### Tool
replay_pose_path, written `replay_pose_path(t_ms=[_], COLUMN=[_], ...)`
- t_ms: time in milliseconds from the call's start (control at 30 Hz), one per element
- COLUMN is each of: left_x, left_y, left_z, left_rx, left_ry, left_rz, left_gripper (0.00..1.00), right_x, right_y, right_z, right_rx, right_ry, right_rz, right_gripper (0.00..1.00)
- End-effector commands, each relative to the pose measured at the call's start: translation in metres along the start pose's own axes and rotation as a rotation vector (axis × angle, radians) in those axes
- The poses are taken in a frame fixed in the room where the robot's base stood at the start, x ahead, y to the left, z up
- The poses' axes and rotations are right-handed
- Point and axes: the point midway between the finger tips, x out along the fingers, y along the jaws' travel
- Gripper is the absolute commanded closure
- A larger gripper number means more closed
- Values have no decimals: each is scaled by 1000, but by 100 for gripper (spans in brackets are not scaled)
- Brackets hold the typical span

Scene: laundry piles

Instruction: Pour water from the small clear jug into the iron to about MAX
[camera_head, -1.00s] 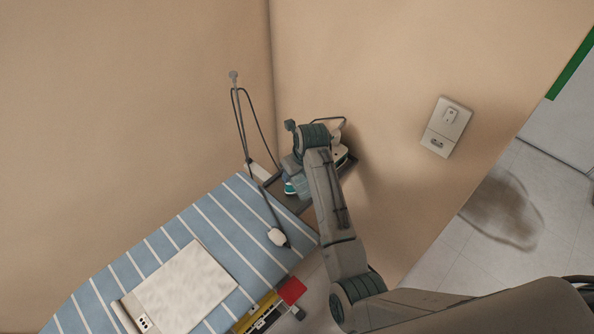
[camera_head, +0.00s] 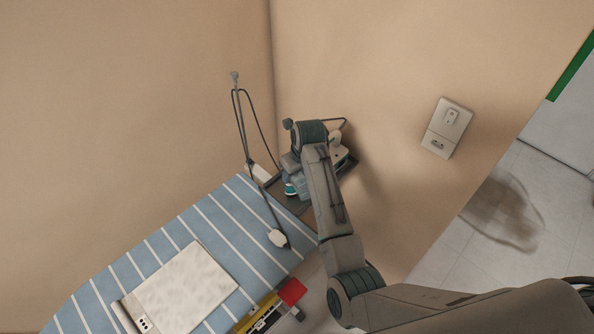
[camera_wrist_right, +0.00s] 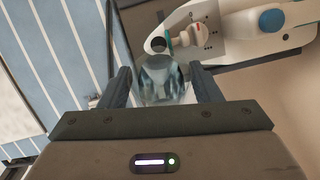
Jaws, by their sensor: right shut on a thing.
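The small clear jug (camera_wrist_right: 160,82) is between the two fingers of my right gripper (camera_wrist_right: 162,86), which is shut on it. In the head view the jug (camera_head: 302,182) shows as a pale bluish patch beside my right arm. The white and teal iron (camera_wrist_right: 240,38) lies just beyond the jug in the wrist view, with a round dial and a blue button. The jug's far edge overlaps the iron's near end in that view; I cannot tell whether they touch or whether water flows. In the head view my right arm hides most of the iron (camera_head: 338,150). My left gripper is not in view.
A cord holder (camera_head: 240,120) with a looping cord stands there. Walls close in behind; a switch plate (camera_head: 447,128) is on the right wall.

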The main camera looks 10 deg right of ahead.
Motion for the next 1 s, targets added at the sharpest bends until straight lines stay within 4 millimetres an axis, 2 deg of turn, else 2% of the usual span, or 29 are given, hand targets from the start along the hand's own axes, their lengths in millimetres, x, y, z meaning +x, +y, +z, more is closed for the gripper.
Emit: replay_pose_path(t_ms=[1000], left_x=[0], left_y=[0], left_z=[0], left_rx=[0], left_ry=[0], left_rz=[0], left_gripper=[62], right_x=[-2], right_y=[0], right_z=[3], right_rx=[-1], right_ry=[69], right_rz=[-2], right_gripper=[65])
